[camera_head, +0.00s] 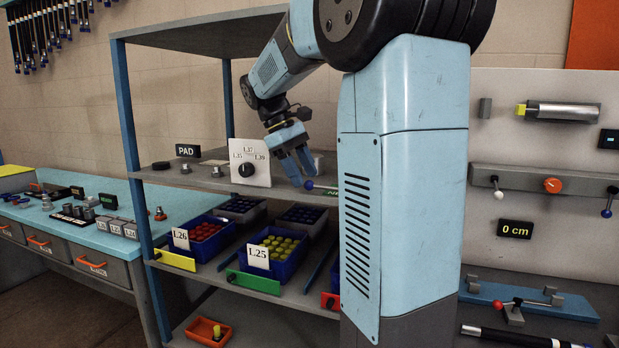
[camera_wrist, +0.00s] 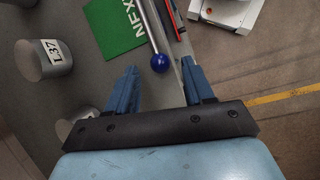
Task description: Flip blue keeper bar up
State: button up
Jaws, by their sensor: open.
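A thin metal bar (camera_wrist: 152,25) with a blue ball end (camera_wrist: 160,63) shows in the wrist view. The ball appears between my two fingers (camera_wrist: 160,66); I cannot tell whether either touches it. In the head view the blue ball (camera_head: 309,185) is at the fingertips of my gripper (camera_head: 303,178), at the upper shelf's front edge. My gripper is open, pointing down, with nothing held. My arm's column hides the bar's far end in the head view. Whether this bar is the keeper bar is not clear.
A green sign (camera_wrist: 113,25) lies beside the bar. A grey cylinder marked L37 (camera_wrist: 45,60) stands to the left. A white dial box (camera_head: 249,163) stands on the upper shelf (camera_head: 205,181). Blue bins (camera_head: 272,262) fill the shelf below. Open floor (camera_wrist: 280,130) is at right in the wrist view.

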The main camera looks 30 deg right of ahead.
jog(key=shift+x, duration=1)
jog(key=shift+c, duration=0.5)
grip_shut()
